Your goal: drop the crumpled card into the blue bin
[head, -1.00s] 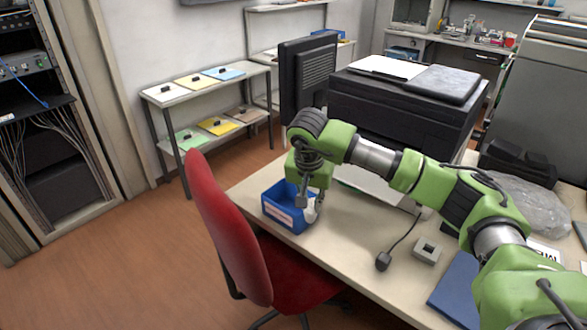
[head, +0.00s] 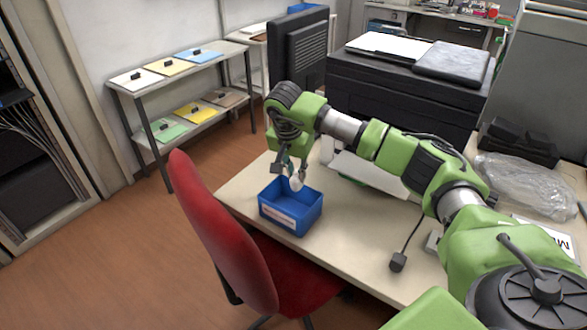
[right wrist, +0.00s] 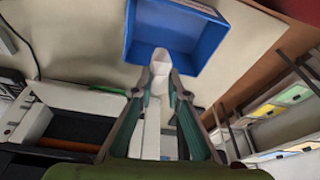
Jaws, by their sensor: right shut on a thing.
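The crumpled card (head: 296,183) is a small white piece held between the fingertips of my right gripper (head: 295,178). The right wrist view also shows the card (right wrist: 160,62) pinched between the two fingers (right wrist: 160,82). The blue bin (head: 283,221) is an open box with a pale label, standing on the desk by its left edge. In the head view the card appears at the bin's back rim. In the right wrist view it overlaps one edge of the bin (right wrist: 205,55); its exact height above the rim is unclear. My left gripper is not in view.
The desk (head: 345,245) has clear surface to the right of the bin. A black printer (head: 400,100) stands behind my right arm. A red chair (head: 225,235) is close in front of the desk. A clear plastic bag (head: 525,183) lies at the right.

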